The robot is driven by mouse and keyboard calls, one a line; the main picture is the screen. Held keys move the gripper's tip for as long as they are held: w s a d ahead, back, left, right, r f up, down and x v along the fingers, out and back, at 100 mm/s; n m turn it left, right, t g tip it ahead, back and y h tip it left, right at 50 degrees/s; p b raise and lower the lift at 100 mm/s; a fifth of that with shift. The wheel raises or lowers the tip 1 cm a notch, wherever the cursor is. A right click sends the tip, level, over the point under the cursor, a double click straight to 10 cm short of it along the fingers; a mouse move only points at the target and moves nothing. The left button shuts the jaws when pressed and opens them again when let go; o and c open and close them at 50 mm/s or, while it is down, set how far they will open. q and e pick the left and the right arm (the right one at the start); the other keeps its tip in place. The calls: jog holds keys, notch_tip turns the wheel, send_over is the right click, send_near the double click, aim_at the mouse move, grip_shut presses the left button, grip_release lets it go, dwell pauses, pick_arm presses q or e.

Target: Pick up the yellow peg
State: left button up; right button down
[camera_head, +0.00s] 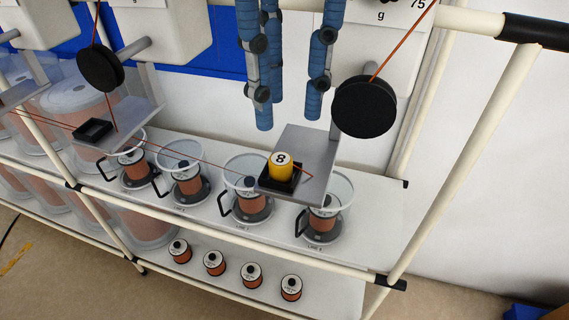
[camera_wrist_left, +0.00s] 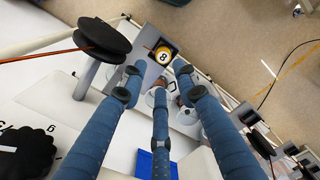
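The yellow peg (camera_head: 281,172) stands upright, with a white top marked 8, in a black square holder (camera_head: 268,184) on a grey metal plate (camera_head: 311,150). In the left wrist view the peg (camera_wrist_left: 163,56) shows just beyond the fingertips, between the two outer fingers. My left gripper (camera_head: 289,122) has blue fingers pointing down, spread apart and empty, above and behind the peg in the head view. In the left wrist view my left gripper (camera_wrist_left: 158,73) shows three separated fingers. My right gripper is in neither view.
A black pulley wheel (camera_head: 364,107) with an orange wire stands right of the plate. Another plate with an empty black holder (camera_head: 93,131) is at left. Clear buckets with copper spools (camera_head: 188,185) line the shelf below. A cream rack post (camera_head: 465,150) rises at right.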

aim_at(281, 158)
pick_arm(q)
jog(key=shift+s+a+f, duration=0.15)
jog(key=shift+f, duration=0.45)
jog(key=shift+s+a+f, duration=0.1)
jog(key=shift+s+f, duration=0.05)
jog(key=shift+f, duration=0.45)
notch_tip(281, 158, down, 4)
jog(key=shift+w+f+p, duration=0.1)
jog(key=shift+p, duration=0.3)
jog(key=shift+f, duration=0.25)
grip_shut()
